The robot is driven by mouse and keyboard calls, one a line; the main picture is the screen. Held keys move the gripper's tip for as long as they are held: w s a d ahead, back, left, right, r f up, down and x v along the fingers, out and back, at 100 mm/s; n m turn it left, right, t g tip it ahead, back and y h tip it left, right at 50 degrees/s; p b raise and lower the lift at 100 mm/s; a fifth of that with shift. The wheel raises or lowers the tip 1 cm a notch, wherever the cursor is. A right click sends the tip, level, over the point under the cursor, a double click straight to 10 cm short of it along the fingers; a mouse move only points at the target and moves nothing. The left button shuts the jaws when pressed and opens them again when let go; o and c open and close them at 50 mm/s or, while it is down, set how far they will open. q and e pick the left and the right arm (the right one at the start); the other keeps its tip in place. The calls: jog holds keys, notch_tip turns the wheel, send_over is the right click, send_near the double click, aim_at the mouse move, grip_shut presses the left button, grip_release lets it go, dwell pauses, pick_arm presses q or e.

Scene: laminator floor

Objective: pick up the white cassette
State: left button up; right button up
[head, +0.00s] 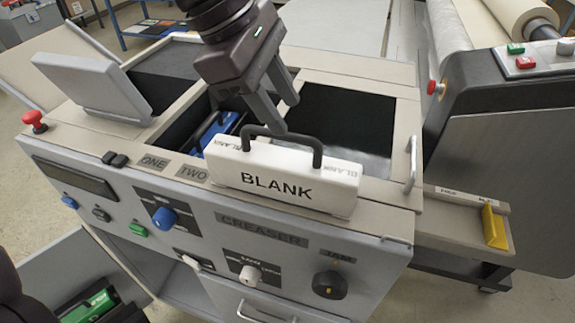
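The white cassette (284,181) is a flat block lettered BLANK with a black loop handle. It stands upright at the front edge of the creaser's top opening; how deep its base sits is hidden. My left gripper (283,115) points down just above and behind the cassette's handle. Its two fingers are apart with nothing visible between them, and they do not appear to hold the handle. My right gripper is not in view.
A blue cassette (221,129) sits in the opening to the left behind the white one. The creaser (200,240) has a raised grey lid (95,85), a red stop button (34,118) and knobs. A yellow block (494,227) is on a side tray at right.

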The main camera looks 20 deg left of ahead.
aim_at(281, 164)
pick_arm(q)
jog(key=shift+a+f+b, duration=0.4)
jog(key=shift+f+b, duration=0.1)
jog(key=shift+f, duration=0.1)
jog(key=x, duration=0.2)
jog(key=a+x, duration=0.1)
jog(key=x, duration=0.1)
jog(key=shift+d+f, duration=0.15)
jog(key=shift+f, duration=0.3)
jog(key=shift+w+d+f, duration=0.15)
jog(key=shift+f, duration=0.1)
grip_shut()
dwell(0.7)
